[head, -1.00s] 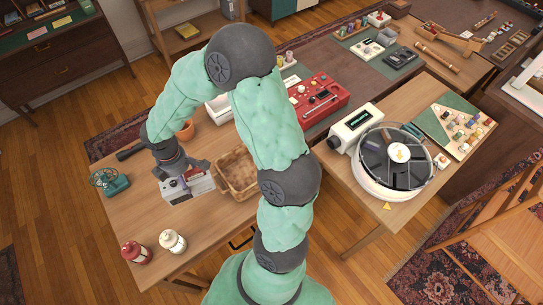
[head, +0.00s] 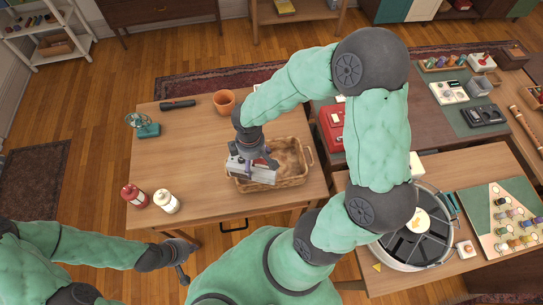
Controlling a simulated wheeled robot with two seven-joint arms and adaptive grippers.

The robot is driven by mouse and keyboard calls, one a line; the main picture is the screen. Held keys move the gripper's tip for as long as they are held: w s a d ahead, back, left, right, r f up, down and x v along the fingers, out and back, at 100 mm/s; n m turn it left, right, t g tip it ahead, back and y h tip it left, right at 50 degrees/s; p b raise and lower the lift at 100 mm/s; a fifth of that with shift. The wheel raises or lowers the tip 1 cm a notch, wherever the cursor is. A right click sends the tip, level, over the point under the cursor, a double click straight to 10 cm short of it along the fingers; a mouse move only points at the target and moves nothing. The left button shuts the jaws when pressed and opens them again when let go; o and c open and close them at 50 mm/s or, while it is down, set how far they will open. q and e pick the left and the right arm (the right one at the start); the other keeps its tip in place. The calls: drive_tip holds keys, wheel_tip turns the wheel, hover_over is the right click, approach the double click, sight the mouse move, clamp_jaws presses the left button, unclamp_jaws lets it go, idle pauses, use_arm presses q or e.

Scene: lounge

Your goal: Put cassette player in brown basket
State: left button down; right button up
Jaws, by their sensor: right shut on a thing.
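The cassette player (head: 262,175), a grey and white box, is held by my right gripper (head: 249,161) over the left part of the brown basket (head: 304,167). My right gripper is shut on it from above. I cannot tell whether the player touches the basket floor or hangs just above it. The basket is a woven rectangle with handles, and its right part looks empty. My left gripper (head: 183,263) is low at the left, off the table's front edge and away from both; its finger opening is unclear.
The wooden table (head: 200,130) also carries a terracotta pot (head: 223,101), a green fan (head: 143,126), a black handheld item (head: 178,104), a red lantern (head: 135,196) and a cream lantern (head: 166,201). A red case (head: 332,125) is right of the basket. The table's middle left is clear.

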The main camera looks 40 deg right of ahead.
drive_tip(key=shift+w+d+f+b, duration=0.5)
drive_tip(key=shift+d+f+b, duration=0.15)
drive_tip(key=shift+d+f, duration=1)
drive_tip(key=shift+w+d+f+b, duration=0.6)
drive_tip(key=shift+d+f, duration=0.75)
drive_tip(key=shift+f, duration=0.65)
drive_tip(key=shift+w+d+f+b, duration=0.45)
drive_tip(key=shift+d+f+b, duration=0.25)
drive_tip(key=shift+d+f, duration=0.95)
drive_tip(key=shift+a+f, duration=0.15)
drive_tip(key=shift+f, duration=0.05)
drive_tip(key=shift+f, duration=0.15)
drive_tip(key=o, duration=1.6)
